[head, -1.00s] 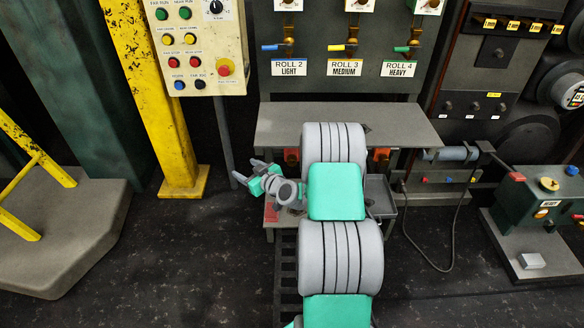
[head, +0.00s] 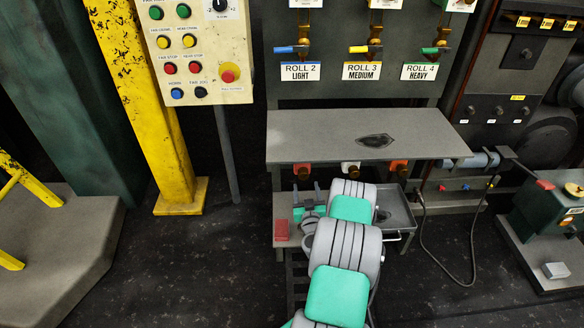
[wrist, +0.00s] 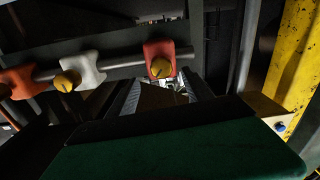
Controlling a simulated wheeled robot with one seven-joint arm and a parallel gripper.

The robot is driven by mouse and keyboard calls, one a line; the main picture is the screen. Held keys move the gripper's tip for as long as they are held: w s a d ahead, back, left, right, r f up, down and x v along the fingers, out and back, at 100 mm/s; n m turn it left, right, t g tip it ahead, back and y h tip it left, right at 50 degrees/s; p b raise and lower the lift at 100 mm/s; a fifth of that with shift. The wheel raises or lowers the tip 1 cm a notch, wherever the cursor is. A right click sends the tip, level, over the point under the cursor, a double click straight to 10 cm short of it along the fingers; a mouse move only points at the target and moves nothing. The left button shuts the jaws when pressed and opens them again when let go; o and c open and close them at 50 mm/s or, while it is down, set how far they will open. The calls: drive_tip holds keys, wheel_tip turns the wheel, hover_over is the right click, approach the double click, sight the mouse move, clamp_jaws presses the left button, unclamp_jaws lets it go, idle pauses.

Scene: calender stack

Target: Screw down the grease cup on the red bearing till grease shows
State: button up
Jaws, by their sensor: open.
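The red bearing (head: 303,170) hangs under the front of the grey bench at the left of a row of three. In the wrist view the red bearing (wrist: 159,47) is above centre, with its round brass-yellow grease cup (wrist: 161,67) on its face. My gripper (head: 308,190) is just below and in front of it. In the wrist view my open fingers (wrist: 158,94) are apart and empty, below the cup and not touching it. No grease can be made out.
A white bearing (head: 350,168) and an orange bearing (head: 399,166) sit to the right, each with a yellow cup in the wrist view. The bench top (head: 320,140) is just above. A red block (head: 281,230) and a grey tray (head: 398,212) are on the lower level.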

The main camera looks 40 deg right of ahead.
sight(303, 177)
drive_tip(key=shift+w+d+f, duration=0.1)
drive_tip(key=shift+w+d, duration=0.3)
drive_tip(key=shift+w, duration=0.1)
drive_tip(key=x, duration=0.6)
drive_tip(key=shift+w+a, duration=0.15)
drive_tip(key=shift+a, duration=0.15)
drive_tip(key=shift+w+d+b, duration=0.3)
drive_tip(key=shift+w+d, duration=0.1)
drive_tip(key=shift+d, duration=0.05)
clamp_jaws()
